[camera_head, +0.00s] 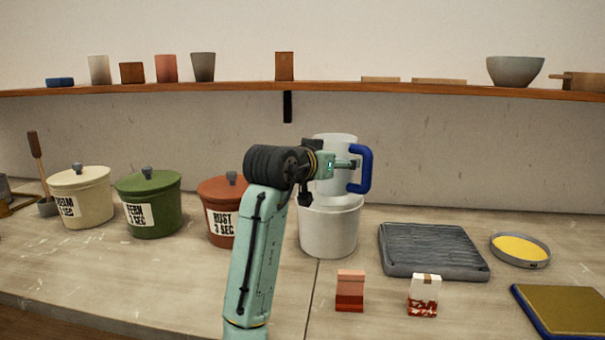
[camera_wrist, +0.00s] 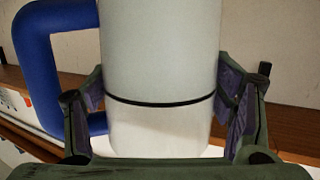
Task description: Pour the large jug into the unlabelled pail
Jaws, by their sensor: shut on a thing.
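The large jug (camera_head: 335,184) is a white cylinder with a blue handle (camera_head: 366,169) on its right side. My gripper (camera_head: 345,164) is shut around the jug's body and holds it upright, over the unlabelled pail (camera_head: 328,233) in the head view. The pail is plain white with no label showing. The jug's lower end hides part of the pail's mouth, so I cannot tell the exact gap. In the wrist view, the jug (camera_wrist: 160,60) with a dark band stands between both fingers, and its handle (camera_wrist: 35,70) is at the left. The jug's contents are hidden.
Left of the pail stand lidded labelled pails: rust-red (camera_head: 218,220), green (camera_head: 150,207) and cream (camera_head: 84,197). A grey ridged tray (camera_head: 430,250) and a yellow-filled dish (camera_head: 520,250) lie to the right. Two small boxes (camera_head: 350,290) (camera_head: 424,295) stand in front. A shelf (camera_head: 430,90) runs behind.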

